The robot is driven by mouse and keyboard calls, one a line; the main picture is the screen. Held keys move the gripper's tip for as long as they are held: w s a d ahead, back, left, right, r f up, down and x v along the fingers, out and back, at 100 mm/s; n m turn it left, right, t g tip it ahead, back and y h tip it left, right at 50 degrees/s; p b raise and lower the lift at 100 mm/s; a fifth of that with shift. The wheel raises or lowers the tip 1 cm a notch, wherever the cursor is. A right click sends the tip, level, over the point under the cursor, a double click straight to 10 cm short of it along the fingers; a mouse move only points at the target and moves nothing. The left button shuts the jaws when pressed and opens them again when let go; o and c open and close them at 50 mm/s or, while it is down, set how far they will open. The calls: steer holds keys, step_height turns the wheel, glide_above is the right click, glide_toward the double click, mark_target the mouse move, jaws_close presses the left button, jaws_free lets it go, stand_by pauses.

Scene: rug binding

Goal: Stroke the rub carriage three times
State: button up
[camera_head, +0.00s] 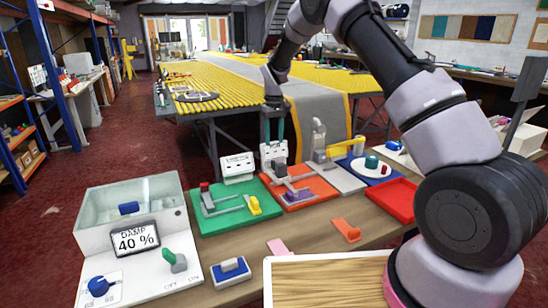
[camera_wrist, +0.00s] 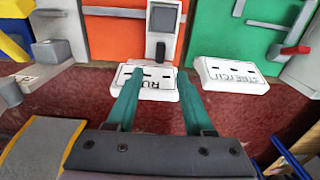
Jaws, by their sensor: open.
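The orange board (camera_head: 318,184) carries a grey slide with a dark grey block, which looks like the rub carriage (camera_head: 281,169). In the wrist view the dark block (camera_wrist: 163,18) sits on a pale upright strip on the orange board (camera_wrist: 110,28). A white counter sign (camera_head: 273,151) stands behind the board; its lettering, partly covered in the wrist view (camera_wrist: 150,84), starts "RU". My gripper (camera_head: 273,139) has two teal fingers, apart and empty. In the wrist view the fingers (camera_wrist: 160,72) hang over the sign, apart from the carriage.
A green board (camera_head: 222,218) with a red knob and yellow piece lies left of the orange one. A second sign (camera_head: 238,167) stands behind it. A red tray (camera_head: 390,200) lies right. A damp station (camera_head: 137,240) reads 40 %. A yellow-slatted table (camera_head: 225,85) stands behind.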

mark_target(274, 162)
step_height(274, 162, down, 10)
steer(key=shift+r, duration=0.2)
jaws_close()
stand_by(1.5)
